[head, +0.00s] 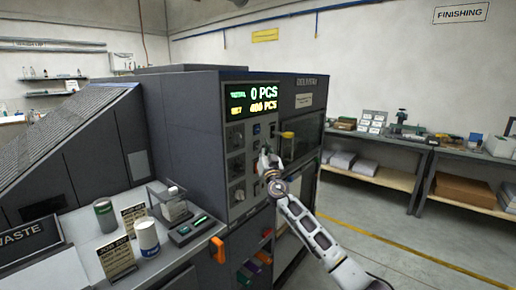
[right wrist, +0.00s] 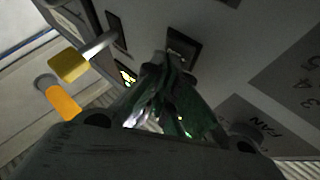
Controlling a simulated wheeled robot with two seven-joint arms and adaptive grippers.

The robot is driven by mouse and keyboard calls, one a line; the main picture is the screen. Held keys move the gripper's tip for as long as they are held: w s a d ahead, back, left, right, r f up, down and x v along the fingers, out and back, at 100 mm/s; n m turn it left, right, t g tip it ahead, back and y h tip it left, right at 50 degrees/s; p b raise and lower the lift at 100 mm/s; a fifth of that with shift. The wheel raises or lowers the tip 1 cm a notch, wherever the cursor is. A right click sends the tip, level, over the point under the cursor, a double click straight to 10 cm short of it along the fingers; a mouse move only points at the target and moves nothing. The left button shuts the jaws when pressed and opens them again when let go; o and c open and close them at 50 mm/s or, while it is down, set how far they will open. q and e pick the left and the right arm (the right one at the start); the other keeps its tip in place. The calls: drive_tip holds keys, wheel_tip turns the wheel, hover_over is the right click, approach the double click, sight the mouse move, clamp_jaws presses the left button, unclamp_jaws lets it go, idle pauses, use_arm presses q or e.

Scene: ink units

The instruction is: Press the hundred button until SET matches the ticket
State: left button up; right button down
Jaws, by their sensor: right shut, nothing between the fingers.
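The dark machine's display (head: 252,100) shows 0 PCS on its top line and a SET line that appears to read 400 PCS. Small dark buttons (head: 256,129) sit on the grey panel below it; their labels are not legible. My right gripper (head: 268,153) is shut and empty, in front of the panel. In the right wrist view its fingertips (right wrist: 168,62) are close to a dark square button (right wrist: 183,46); I cannot tell whether they touch. Two ticket cards reading JOB (head: 116,260) stand on the left bench, with small print too blurred to read. My left gripper is not in view.
A yellow-ended lever (head: 287,135) projects right of the panel, near my right gripper; its yellow end also shows in the right wrist view (right wrist: 68,66). An orange handle (head: 218,249) projects lower down. A white can (head: 147,237) stands on the bench. Open floor lies to the right.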

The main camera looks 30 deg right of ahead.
drive_tip(key=shift+w+a+b, duration=0.1)
drive_tip(key=shift+w+b, duration=0.15)
drive_tip(key=shift+b, duration=0.2)
idle(0.8)
drive_tip(key=shift+s, duration=0.1)
idle(0.3)
drive_tip(key=shift+s+d+f, duration=0.1)
drive_tip(key=shift+s+d, duration=0.2)
drive_tip(key=shift+s, duration=0.4)
drive_tip(key=shift+s, duration=0.1)
drive_tip(key=shift+s+d, duration=0.35)
drive_tip(key=shift+s, duration=0.4)
drive_tip(key=shift+s+d, duration=0.3)
drive_tip(key=shift+s, duration=0.45)
drive_tip(key=shift+s+d, duration=0.35)
drive_tip(key=shift+s, duration=0.4)
